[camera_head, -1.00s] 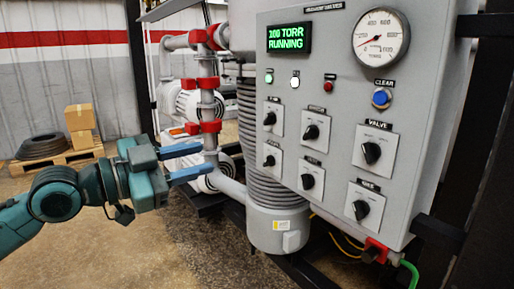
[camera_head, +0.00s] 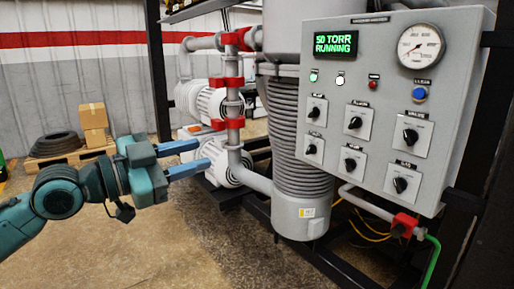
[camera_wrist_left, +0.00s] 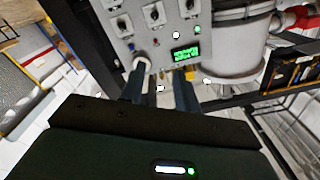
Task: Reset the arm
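My left gripper (camera_head: 184,158) reaches in from the left in the head view. Its two blue fingers are apart with nothing between them. It is in front of the pumps and pipes, left of the control panel (camera_head: 338,87). In the left wrist view the two dark fingers (camera_wrist_left: 158,92) are also apart, and the panel (camera_wrist_left: 150,40) shows beyond them. The green display (camera_head: 336,44) reads 50 TORR RUNNING. My right gripper is in neither view.
The panel carries several black knobs, a blue button (camera_head: 419,94) and a round gauge (camera_head: 421,46). A grey ribbed cylinder (camera_head: 299,135) stands behind it. White pumps (camera_head: 208,100) and red-clamped pipes are near the gripper. Boxes (camera_head: 93,120) stand on a pallet at left. Floor before the machine is clear.

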